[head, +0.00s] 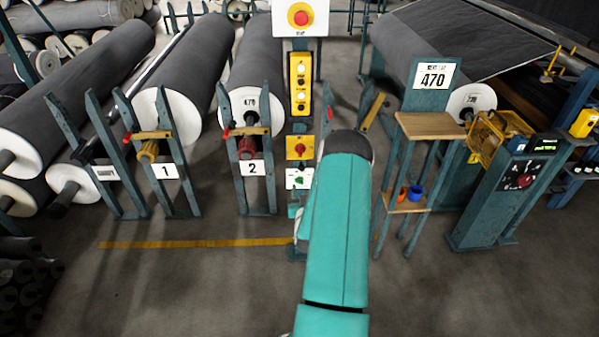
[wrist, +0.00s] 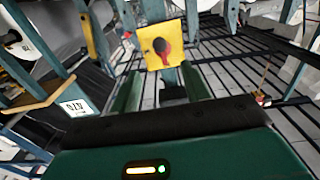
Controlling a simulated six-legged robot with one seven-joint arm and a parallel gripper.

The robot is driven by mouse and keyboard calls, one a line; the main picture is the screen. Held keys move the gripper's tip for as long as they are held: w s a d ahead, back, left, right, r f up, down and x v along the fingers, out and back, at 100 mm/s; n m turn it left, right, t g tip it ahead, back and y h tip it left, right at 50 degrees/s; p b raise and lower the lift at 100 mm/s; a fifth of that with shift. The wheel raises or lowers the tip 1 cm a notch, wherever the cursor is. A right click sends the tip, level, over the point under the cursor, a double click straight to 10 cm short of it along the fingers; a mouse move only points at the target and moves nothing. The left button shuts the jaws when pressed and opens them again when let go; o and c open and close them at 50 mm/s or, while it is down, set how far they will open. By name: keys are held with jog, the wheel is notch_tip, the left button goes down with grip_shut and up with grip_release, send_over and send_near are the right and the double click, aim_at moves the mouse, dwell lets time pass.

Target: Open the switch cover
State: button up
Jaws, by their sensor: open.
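A yellow plate with a red knob (head: 300,147) is mounted on the middle post, just left of my arm in the head view. In the wrist view a yellow plate with a red knob (wrist: 162,45) is ahead, just beyond the fingertips. My gripper (wrist: 161,75) is open, its two green fingers apart, and I see nothing held. A dark part (wrist: 172,91) shows between the fingers. I cannot make out a separate switch cover or its hinge. In the head view my teal arm hides the gripper.
The post also bears a red button (head: 300,15), a yellow button box (head: 300,83) and a white plate with a green part (head: 299,179). A wooden-topped stand (head: 430,125) is right of my arm. Grey rolls (head: 182,80) stand left. Open floor lies in front.

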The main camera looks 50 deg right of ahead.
aim_at(301, 168)
jog(key=x, duration=1)
jog(key=shift+d, duration=0.1)
grip_shut()
